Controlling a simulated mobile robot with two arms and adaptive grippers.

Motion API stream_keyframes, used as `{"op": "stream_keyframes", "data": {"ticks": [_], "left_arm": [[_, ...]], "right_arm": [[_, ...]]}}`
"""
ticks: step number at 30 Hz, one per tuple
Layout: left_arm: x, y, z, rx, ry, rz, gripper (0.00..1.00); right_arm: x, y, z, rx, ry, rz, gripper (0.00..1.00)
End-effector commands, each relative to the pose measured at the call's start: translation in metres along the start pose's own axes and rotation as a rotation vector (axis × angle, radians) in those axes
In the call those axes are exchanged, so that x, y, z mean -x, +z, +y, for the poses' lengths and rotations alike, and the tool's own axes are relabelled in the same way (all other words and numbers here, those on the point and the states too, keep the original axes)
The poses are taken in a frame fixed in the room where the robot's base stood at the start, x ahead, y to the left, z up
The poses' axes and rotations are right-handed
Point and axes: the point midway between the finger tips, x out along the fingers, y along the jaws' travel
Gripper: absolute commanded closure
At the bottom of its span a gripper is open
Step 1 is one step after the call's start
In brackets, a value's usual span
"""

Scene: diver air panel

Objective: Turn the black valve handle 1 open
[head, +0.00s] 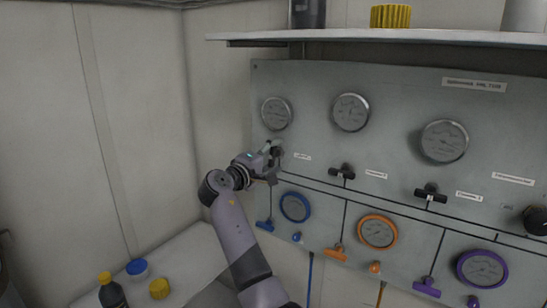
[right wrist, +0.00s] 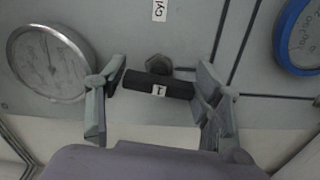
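The black valve handle 1 (right wrist: 140,79) is a short black bar with a white "1" label, on a hexagonal stem on the grey panel (head: 310,95). In the right wrist view it lies crosswise between the fingers of my right gripper (right wrist: 160,88). The fingers are spread wide, one by each end of the bar; I cannot tell whether they touch it. In the head view my right gripper (head: 272,158) is at the panel's left side, below the leftmost gauge (head: 276,113), and largely hides the handle. My left gripper is not in view.
Two similar black handles (head: 342,172) (head: 431,193) sit further right. Below are blue, orange and purple gauges (head: 295,207) with coloured valves. A shelf (head: 380,39) overhangs the panel. A dark bottle (head: 112,291) and blue and yellow caps (head: 137,268) stand at lower left.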

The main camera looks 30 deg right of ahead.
Motion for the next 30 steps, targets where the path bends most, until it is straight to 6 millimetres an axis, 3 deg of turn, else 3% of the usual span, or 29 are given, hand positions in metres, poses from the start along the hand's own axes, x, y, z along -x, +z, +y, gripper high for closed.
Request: {"op": "stream_keyframes", "data": {"ticks": [5, 17, 30], "left_arm": [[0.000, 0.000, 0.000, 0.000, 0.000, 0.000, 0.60], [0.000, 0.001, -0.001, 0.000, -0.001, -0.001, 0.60], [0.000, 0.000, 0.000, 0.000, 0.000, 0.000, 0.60]], "right_arm": [[0.000, 0.000, 0.000, 0.000, 0.000, -0.001, 0.25], [0.006, 0.000, 0.000, -0.001, 0.000, 0.000, 0.25], [0.090, 0.000, -0.001, -0.001, -0.003, 0.001, 0.25]]}}
